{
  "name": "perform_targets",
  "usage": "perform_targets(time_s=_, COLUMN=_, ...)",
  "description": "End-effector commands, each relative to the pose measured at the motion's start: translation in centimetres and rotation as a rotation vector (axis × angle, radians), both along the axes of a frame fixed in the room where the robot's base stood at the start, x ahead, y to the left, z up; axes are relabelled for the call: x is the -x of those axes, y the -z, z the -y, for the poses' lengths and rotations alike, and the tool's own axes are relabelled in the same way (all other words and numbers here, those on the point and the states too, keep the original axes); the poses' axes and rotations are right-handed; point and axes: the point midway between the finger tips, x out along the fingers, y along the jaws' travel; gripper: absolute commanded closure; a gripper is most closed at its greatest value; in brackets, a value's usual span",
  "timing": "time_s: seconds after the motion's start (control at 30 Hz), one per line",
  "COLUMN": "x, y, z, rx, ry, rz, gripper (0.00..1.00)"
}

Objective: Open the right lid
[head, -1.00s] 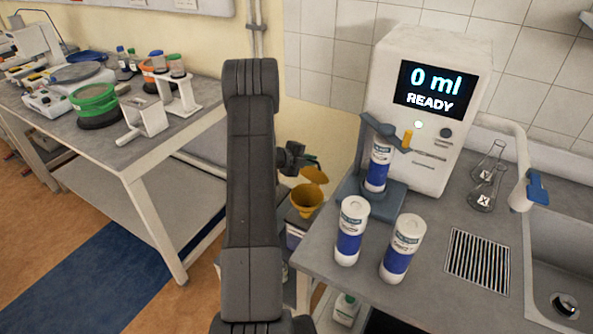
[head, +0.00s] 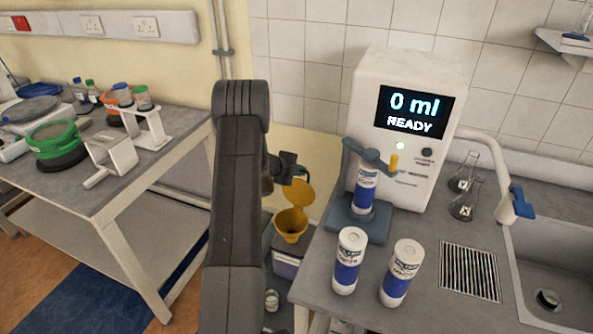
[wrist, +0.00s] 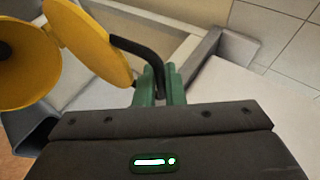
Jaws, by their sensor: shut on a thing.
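A yellow lid (head: 297,193) stands raised at the back edge of a yellow funnel (head: 291,222) in the head view. In the wrist view the lid (wrist: 90,42) is tilted up beside the funnel's open mouth (wrist: 25,65). A bent black handle (wrist: 140,50) runs from the lid to my gripper (wrist: 160,85), whose green fingers are shut on it. In the head view my gripper (head: 302,172) is just above the lid, partly hidden, and my arm covers the area to the left. I cannot see a second lid.
The funnel sits on a pale container (head: 286,264) in the gap between the left bench (head: 85,180) and the right counter (head: 420,290). Two filter bottles (head: 348,262) (head: 401,272) stand near the counter's edge. A white dispenser (head: 405,120) stands behind them.

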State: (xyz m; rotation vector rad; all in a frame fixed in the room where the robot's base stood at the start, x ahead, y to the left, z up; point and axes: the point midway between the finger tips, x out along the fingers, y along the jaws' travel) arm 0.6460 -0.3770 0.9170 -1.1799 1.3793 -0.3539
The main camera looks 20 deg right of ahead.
Motion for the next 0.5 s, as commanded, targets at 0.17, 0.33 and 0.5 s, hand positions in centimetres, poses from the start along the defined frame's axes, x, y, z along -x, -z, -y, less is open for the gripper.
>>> perform_targets(time_s=0.17, x=-0.01, y=0.12, z=-0.08, rx=-0.001, ry=-0.002, rz=-0.002, gripper=1.0)
perform_targets(time_s=0.33, x=0.0, y=0.13, z=-0.09, rx=-0.001, ry=-0.002, rz=-0.002, gripper=0.73)
perform_targets(time_s=0.5, x=0.0, y=0.09, z=-0.07, rx=-0.001, ry=-0.001, rz=-0.001, gripper=0.69)
